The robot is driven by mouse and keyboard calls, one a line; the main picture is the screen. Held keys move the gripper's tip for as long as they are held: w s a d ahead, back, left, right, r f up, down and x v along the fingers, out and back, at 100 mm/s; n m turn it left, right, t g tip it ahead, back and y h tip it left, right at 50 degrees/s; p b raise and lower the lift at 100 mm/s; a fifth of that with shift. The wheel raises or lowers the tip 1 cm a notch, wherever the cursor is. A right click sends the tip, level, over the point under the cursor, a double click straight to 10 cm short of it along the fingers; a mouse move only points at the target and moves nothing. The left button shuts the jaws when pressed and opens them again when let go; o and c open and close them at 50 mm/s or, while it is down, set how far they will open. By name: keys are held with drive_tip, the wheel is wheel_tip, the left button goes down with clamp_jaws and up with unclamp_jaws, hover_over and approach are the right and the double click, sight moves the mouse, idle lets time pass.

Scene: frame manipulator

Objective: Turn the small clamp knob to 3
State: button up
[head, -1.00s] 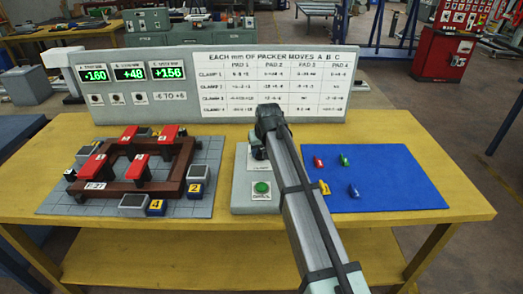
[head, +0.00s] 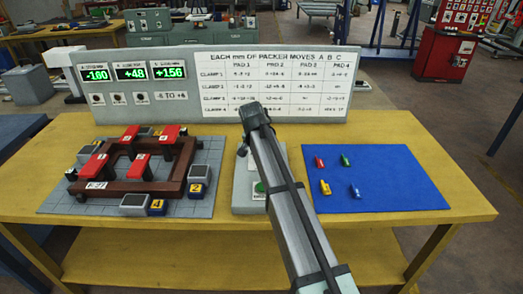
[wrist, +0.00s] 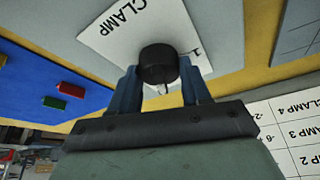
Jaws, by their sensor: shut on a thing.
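The small clamp knob (wrist: 158,62) is black and round and shows in the wrist view. It stands on a white plate (wrist: 105,40) lettered CLAMP, and a number like 1 shows at the plate's right edge. My gripper (wrist: 158,76) has its two blue fingers on either side of the knob, shut on it. The knob's pointer and any other numbers are not clear. In the head view my arm hides most of the knob and fingers, above the grey control box (head: 246,196).
A blue mat (head: 385,185) with several small coloured packers lies right. A brown frame (head: 120,187) with red clamps sits on a grey grid plate at left. Behind stands a panel (head: 225,110) with displays and a table. A green button (head: 260,188) is partly covered by my arm.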

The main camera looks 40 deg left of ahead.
idle(0.4)
drive_tip(key=o, duration=1)
drive_tip(key=shift+o, duration=0.2)
drive_tip(key=v, duration=1.4)
drive_tip(key=shift+f, duration=0.1)
